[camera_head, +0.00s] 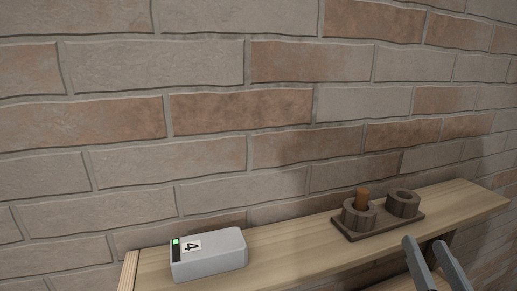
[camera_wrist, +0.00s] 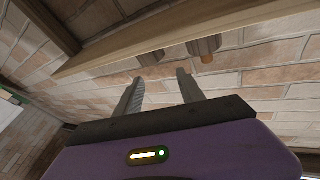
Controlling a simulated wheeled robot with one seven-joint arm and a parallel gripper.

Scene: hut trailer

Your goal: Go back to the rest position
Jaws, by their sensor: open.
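My gripper (camera_head: 423,242) is at the lower right of the head view, in front of the shelf. Its two grey fingers are apart with nothing between them. The wrist view shows the same open fingers (camera_wrist: 160,77), pointing toward the brick wall and the shelf.
A wooden shelf (camera_head: 290,248) runs along the brick wall (camera_head: 210,110). On it sit a grey box (camera_head: 218,262) marked 4 with a green light and a dark holder (camera_head: 379,234) with two round cups. An orange-brown peg (camera_head: 362,197) stands in the left cup.

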